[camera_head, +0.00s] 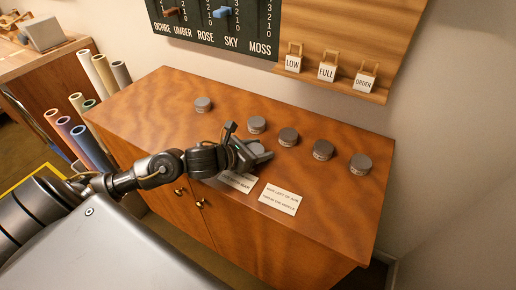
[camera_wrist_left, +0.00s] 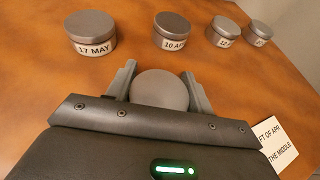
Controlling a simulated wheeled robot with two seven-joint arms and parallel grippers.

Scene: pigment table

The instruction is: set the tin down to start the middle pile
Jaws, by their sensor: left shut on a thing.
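My left gripper (camera_head: 262,152) is shut on a round grey tin (camera_head: 254,148) over the front middle of the cabinet top. In the left wrist view the tin (camera_wrist_left: 160,90) sits between the two fingers (camera_wrist_left: 160,84), lid up; its label is hidden. I cannot tell whether its base touches the wood. Behind it stands a tin labelled 17 MAY (camera_wrist_left: 91,34), then a tin reading 10 AP (camera_wrist_left: 171,31). Two smaller-looking tins (camera_wrist_left: 223,32) (camera_wrist_left: 258,30) follow to the right, their labels hard to read. My right gripper is not in view.
The wooden cabinet top (camera_head: 160,105) has a lone tin (camera_head: 203,104) at the back left. Two cards lie at the front edge, one partly hidden (camera_head: 238,183) and one readable in part (camera_head: 281,198). A board with pegs (camera_head: 220,22) and a shelf of tags (camera_head: 327,72) hang behind.

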